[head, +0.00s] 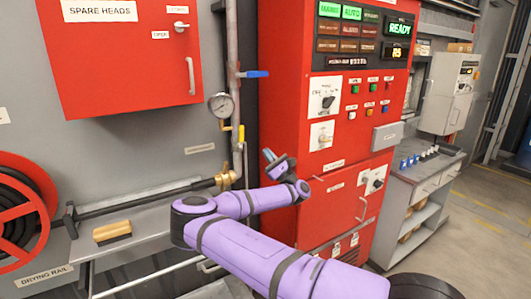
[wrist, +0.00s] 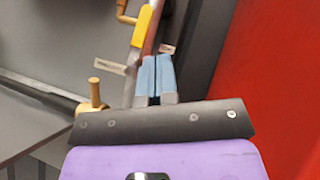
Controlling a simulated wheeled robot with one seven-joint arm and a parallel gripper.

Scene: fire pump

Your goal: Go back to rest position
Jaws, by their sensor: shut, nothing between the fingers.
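My gripper (wrist: 155,80) shows in the wrist view with its two blue-grey fingers shut together and nothing between them. In the head view my gripper (head: 270,155) is at the end of my purple arm, in front of the gap between the grey wall and the red control cabinet (head: 283,100). It appears apart from the pipe with the brass valve (head: 226,179) to its left. My arm reaches in from the lower right, bent at the elbow.
A red spare heads box (head: 130,70) hangs on the wall, beside a pressure gauge (head: 220,105) and a blue-handled valve (head: 255,74). A hose reel (head: 25,210) and a wooden-backed brush (head: 112,232) are at lower left. A grey cart (head: 425,185) stands right; open floor (head: 480,230) lies beyond it.

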